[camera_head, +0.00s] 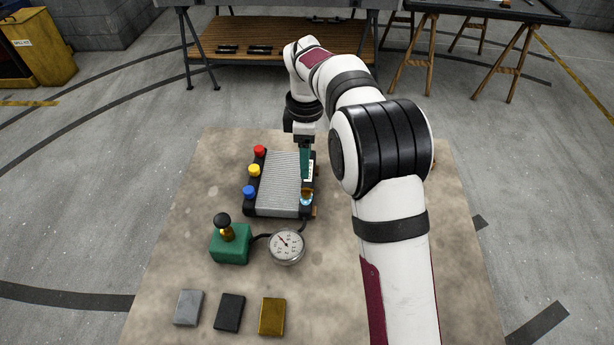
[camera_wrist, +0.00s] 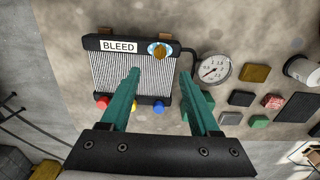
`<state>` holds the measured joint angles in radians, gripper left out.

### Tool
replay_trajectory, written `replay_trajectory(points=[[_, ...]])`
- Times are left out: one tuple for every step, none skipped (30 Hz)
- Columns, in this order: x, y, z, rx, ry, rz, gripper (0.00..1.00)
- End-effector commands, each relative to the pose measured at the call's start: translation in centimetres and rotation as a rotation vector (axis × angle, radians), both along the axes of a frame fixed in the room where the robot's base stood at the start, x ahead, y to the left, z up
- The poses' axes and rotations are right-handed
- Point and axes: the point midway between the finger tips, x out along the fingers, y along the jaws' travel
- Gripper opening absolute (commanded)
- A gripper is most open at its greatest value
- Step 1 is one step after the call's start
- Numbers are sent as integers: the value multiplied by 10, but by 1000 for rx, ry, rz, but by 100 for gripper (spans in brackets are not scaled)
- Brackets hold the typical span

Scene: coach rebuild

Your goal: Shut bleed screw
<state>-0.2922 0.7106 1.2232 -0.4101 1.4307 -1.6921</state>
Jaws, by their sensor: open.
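The radiator (camera_head: 278,182) lies on the mat, with a silver ribbed core and black end tanks. In the wrist view it (camera_wrist: 105,74) shows a white BLEED label (camera_wrist: 118,46). Right of the label is the bleed screw (camera_wrist: 160,50), a round knob with a blue and white face and an orange-gold part. It also shows in the head view (camera_head: 306,199) at the radiator's near right corner. My gripper (camera_wrist: 160,74) is open and empty, its green fingers over the radiator. In the wrist view the fingertips stop short of the screw, one toward each side of it.
Red (camera_head: 260,150), yellow (camera_head: 254,170) and blue (camera_head: 250,191) caps line the radiator's left side. A pressure gauge (camera_head: 286,246) and green block (camera_head: 230,245) with a black knob stand nearer. Grey, black and gold blocks (camera_head: 272,316) lie in front.

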Motion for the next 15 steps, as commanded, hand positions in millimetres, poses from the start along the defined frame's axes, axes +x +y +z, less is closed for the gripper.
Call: replay_trajectory(points=[[-1, 0, -16, -2, 6, 0, 62], [-1, -1, -25, -1, 5, -1, 62], [-1, -1, -37, -1, 5, -1, 62], [-1, 0, -46, 0, 5, -1, 62], [-1, -1, -54, -1, 4, -2, 62], [-1, -1, -64, -1, 4, -2, 62], [-1, 0, -70, 0, 3, -2, 62], [-1, 0, -76, 1, 1, -2, 62], [-1, -1, -83, 0, 2, -3, 62], [0, -1, -87, 0, 0, -3, 62], [0, -1, -90, 0, 1, -3, 62], [0, 0, -94, 1, 0, -3, 62], [0, 0, -96, 1, 0, -3, 62], [0, 0, -98, 1, 0, -3, 62], [0, 0, -100, 2, 0, -3, 62]])
